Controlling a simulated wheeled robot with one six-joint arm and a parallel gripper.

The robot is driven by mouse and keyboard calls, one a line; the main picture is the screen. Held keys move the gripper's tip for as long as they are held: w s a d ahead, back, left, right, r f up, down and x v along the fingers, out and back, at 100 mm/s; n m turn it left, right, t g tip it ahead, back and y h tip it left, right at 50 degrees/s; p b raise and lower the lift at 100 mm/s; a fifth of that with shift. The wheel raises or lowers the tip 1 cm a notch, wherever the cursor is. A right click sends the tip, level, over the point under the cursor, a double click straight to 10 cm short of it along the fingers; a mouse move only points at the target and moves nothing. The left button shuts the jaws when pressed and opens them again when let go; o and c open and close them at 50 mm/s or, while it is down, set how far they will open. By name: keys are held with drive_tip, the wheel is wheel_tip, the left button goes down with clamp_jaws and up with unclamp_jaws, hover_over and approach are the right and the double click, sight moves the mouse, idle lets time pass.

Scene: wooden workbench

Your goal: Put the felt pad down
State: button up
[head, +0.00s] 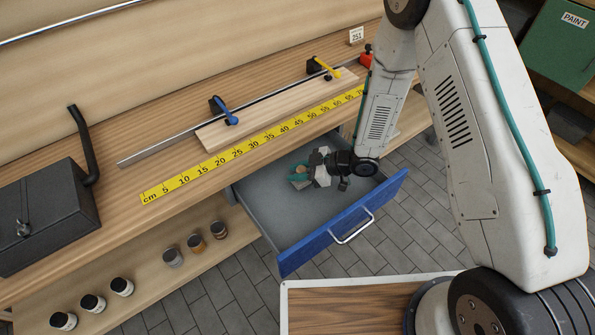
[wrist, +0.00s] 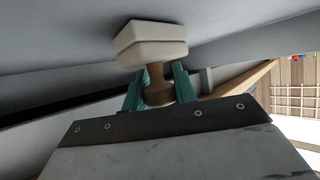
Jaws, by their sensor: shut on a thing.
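The felt pad (wrist: 150,45) is a cream block with a brown wooden knob, seen in the wrist view. My gripper (wrist: 158,84) is shut on the knob, with a teal finger on each side of it. In the head view my gripper (head: 300,177) is low inside the open drawer, where the pad is hard to make out. The drawer (head: 345,235) has a blue front, a silver handle and a grey inside. The pad is close to a grey drawer surface; I cannot tell whether it touches.
The workbench (head: 130,180) above the drawer holds a yellow ruler (head: 250,145), a clamped board (head: 275,110) and a black box (head: 45,220). Several small jars (head: 120,287) stand on the lower shelf. The drawer floor around my gripper looks clear.

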drive_tip(key=shift+f, duration=0.15)
drive_tip(key=o, duration=1)
drive_tip(key=shift+c, duration=0.2)
drive_tip(key=shift+d+r, duration=0.25)
drive_tip(key=shift+r, duration=0.05)
drive_tip(key=v, duration=0.7)
